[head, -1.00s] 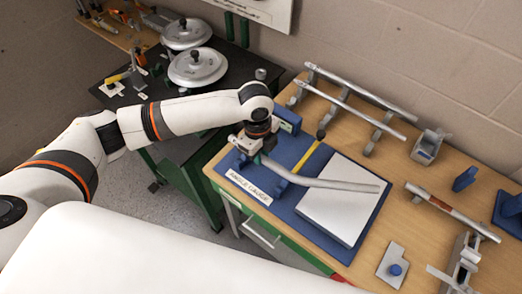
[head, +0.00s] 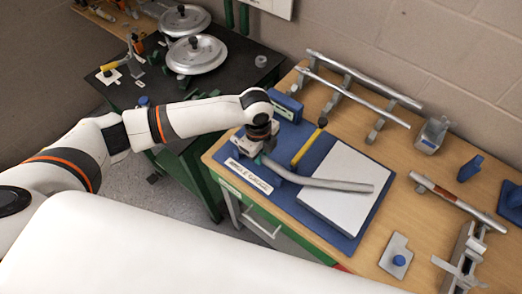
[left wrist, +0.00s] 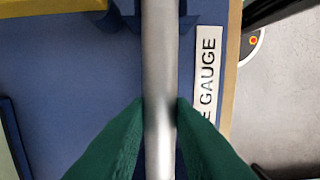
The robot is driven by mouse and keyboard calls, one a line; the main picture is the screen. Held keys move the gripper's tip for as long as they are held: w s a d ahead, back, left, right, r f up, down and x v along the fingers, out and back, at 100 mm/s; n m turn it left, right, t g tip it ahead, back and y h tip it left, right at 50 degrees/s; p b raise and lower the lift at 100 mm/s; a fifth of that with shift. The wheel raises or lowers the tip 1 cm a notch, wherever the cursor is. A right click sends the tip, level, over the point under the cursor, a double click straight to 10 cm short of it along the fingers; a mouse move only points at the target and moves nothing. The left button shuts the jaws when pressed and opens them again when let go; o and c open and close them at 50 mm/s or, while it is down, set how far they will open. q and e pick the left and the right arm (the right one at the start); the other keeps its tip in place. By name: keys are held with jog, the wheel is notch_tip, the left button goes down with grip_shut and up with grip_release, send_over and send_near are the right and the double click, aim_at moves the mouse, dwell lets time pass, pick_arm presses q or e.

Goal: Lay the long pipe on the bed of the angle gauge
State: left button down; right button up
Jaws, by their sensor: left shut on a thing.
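The long pipe (head: 325,184) is a grey metal tube with a bend. My left gripper (head: 259,157) is shut on it near its left end. In the left wrist view the green fingertips (left wrist: 158,110) press the pipe (left wrist: 158,60) from both sides. The angle gauge is a blue base (head: 343,240) with a label, a yellow pointer (head: 308,148) and a pale plate (head: 347,190). The pipe's right part passes over the plate. In the left wrist view the pipe runs between blue blocks (left wrist: 187,18); whether it touches the bed I cannot tell. My right gripper is not in view.
A rack (head: 352,80) with tubes stands along the wall. Right of the gauge are a pipe with a red band (head: 448,197), a grey plate with a blue knob (head: 397,258) and a vise-like fixture (head: 465,255). A black table (head: 215,85) stands at the upper left.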

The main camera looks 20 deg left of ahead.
pick_arm(q)
jog(key=c, duration=1.2)
grip_release()
jog(key=shift+r, duration=0.1)
jog(key=r, duration=0.4)
jog(key=r+b, duration=0.1)
jog(key=r, duration=0.3)
jog(key=r+b, duration=0.1)
jog(key=r, duration=0.3)
jog(key=shift+a, duration=0.4)
jog(key=shift+f, duration=0.1)
